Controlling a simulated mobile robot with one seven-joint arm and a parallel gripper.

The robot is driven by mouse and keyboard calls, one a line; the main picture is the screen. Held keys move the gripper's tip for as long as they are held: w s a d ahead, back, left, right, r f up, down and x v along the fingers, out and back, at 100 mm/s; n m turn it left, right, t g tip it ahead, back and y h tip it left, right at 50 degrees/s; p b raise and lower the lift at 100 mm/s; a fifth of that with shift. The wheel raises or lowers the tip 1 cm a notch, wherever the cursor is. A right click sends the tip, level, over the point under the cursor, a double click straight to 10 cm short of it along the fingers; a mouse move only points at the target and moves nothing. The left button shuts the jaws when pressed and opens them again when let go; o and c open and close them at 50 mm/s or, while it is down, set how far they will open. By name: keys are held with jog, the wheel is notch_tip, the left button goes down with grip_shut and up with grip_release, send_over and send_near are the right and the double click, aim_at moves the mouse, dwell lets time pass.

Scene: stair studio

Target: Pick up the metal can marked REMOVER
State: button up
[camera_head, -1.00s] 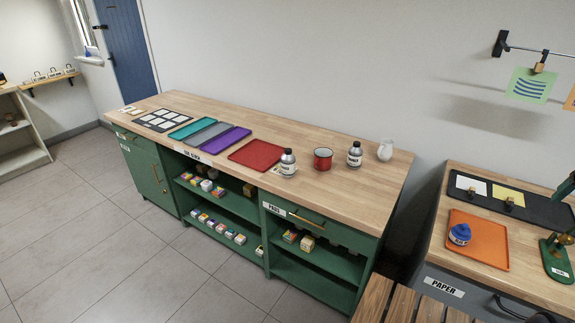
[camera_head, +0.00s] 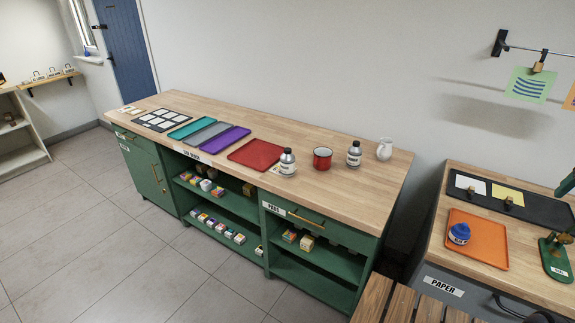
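Two grey metal cans with dark caps and pale labels stand upright on the long wooden counter. The left can (camera_head: 287,162) is beside the red tray, near the counter's front edge. The right can (camera_head: 354,154) stands farther back, between the red mug and the white jug. Their label print is too small to read, so I cannot tell which one is marked REMOVER. My gripper is not in view.
A red mug (camera_head: 322,158) stands between the cans, and a white jug (camera_head: 384,149) is right of them. The red tray (camera_head: 256,154) lies to the left. A slatted wooden bench (camera_head: 385,300) and the PAPER cabinet (camera_head: 445,286) stand at the right. Open floor (camera_head: 85,235) lies left-front.

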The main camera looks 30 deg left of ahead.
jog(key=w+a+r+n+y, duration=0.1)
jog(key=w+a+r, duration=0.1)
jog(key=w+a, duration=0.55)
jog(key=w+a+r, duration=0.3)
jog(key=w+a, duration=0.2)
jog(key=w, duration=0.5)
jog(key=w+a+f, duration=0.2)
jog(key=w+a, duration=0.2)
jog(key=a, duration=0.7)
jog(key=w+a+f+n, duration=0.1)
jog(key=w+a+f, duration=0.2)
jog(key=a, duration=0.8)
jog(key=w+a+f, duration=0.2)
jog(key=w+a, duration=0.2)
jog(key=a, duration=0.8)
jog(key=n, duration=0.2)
send_near(287, 155)
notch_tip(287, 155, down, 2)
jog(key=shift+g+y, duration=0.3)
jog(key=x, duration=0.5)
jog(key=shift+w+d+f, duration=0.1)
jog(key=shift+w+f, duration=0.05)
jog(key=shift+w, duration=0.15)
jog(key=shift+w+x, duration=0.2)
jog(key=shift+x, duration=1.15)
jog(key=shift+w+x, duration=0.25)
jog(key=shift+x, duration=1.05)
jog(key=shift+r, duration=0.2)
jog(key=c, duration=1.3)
